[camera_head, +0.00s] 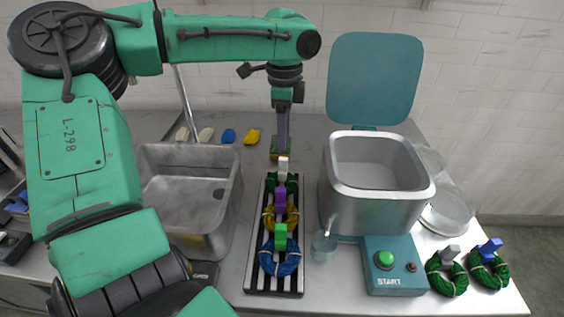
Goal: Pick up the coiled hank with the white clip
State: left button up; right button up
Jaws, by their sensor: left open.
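A dark green coiled hank (291,184) with a white clip (283,164) lies at the far end of the slatted rack (247,275). On the same rack, a yellow hank (268,216) has a purple clip and a blue hank (281,262) has a green clip. My left gripper (281,154) points down, open, just behind and above the white clip; it appears apart from it, but the exact gap is hard to tell. My right gripper is not in view.
A metal basin (232,190) stands left of the rack. A lidded steel vat (335,210) stands right, with a START button box (395,281) in front. Two green hanks, one with a grey clip (450,253) and one with a blue clip (490,248), lie at right.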

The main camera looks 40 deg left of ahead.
aim_at(283, 158)
pick_arm(q)
jog(key=f, duration=1)
jog(key=shift+w+a, duration=0.3)
jog(key=shift+a, duration=0.05)
grip_shut()
